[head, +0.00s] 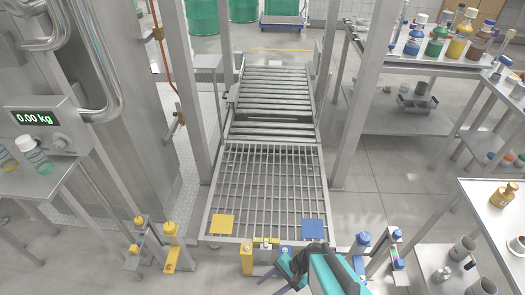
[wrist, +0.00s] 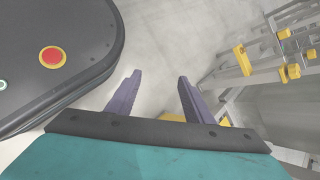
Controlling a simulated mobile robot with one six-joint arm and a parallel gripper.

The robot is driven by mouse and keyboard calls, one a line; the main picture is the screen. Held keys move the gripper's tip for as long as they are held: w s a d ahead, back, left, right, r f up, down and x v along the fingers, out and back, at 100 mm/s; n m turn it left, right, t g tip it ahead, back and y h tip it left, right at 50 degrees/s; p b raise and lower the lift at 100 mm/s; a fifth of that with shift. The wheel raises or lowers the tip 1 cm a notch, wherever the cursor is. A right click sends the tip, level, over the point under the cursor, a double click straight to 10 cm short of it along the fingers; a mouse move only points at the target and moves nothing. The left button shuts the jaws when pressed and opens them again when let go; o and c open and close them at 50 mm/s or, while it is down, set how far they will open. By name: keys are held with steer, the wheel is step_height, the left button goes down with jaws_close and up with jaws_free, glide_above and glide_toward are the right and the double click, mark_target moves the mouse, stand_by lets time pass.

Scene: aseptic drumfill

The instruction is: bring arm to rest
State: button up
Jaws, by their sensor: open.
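My gripper (wrist: 155,95) shows in the wrist view with its two purple fingers spread apart and nothing between them. Grey floor lies beyond the fingertips. In the head view my teal arm is at the bottom, right of centre, folded low near the front end of the conveyor frame. There the gripper (head: 280,280) points down and left, and the arm partly hides it.
A roller conveyor (head: 272,100) with a grated front section (head: 265,170) lies ahead. Yellow and blue posts stand left (head: 170,245) and right (head: 362,243) of it. A bottle table (head: 430,60) stands at right, a scale display (head: 35,117) at left.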

steer(key=s+d+f+n+g+h, duration=0.1)
steer(key=s+d+n+h, duration=0.2)
steer(key=d, duration=0.4)
steer(key=s+d+f+n+g+h, duration=0.1)
steer(key=s+d+n+h, duration=0.2)
steer(key=d, duration=0.4)
steer(key=shift+d+f+n+g+h, duration=0.2)
steer(key=shift+f+n+g+h, duration=0.2)
steer(key=shift+n+h, duration=0.45)
